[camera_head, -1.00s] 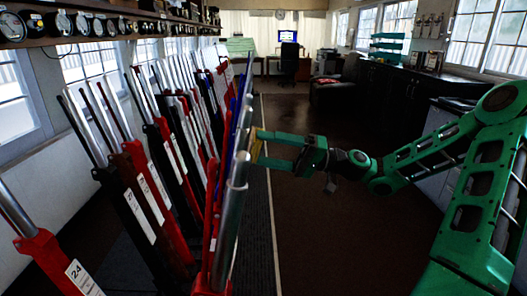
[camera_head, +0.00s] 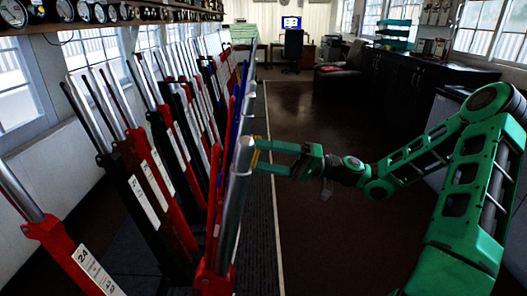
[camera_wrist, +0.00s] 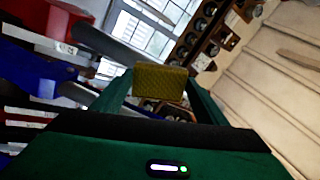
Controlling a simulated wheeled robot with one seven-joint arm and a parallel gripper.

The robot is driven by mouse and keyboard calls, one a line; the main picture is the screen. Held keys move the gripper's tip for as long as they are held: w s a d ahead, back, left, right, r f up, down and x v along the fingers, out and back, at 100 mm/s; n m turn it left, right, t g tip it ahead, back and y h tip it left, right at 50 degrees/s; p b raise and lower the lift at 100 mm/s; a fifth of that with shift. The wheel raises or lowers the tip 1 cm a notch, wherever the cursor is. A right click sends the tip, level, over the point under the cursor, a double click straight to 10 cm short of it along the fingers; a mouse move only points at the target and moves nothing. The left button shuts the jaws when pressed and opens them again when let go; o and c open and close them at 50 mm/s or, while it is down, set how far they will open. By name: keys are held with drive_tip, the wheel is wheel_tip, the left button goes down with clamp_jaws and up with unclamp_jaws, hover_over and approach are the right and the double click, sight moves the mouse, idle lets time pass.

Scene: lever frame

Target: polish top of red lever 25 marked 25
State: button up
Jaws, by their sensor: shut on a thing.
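My gripper (camera_head: 262,154) is shut on a yellow pad (camera_wrist: 160,82), which sits between the two green fingertips in the wrist view. The pad also shows as a thin yellow edge (camera_head: 256,158) in the head view. The nearest lever in the right-hand part of the row has a thick silver handle (camera_head: 236,195) and a red lower part (camera_head: 212,281). It leans out toward me, and no number is readable on it. The pad is right beside the upper end of this handle; I cannot tell whether they touch.
A red lever marked 24 (camera_head: 82,258) stands at the lower left. Several red, black and blue levers with silver handles line the left side. The dark floor (camera_head: 330,240) to the right is open. Dark cabinets (camera_head: 430,75) stand along the right wall.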

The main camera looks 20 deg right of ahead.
drive_tip(key=shift+a+f, duration=0.1)
drive_tip(key=shift+f, duration=0.35)
drive_tip(key=v, duration=0.6)
idle(0.4)
drive_tip(key=v, duration=0.3)
drive_tip(key=shift+w, duration=0.1)
idle(0.3)
idle(0.4)
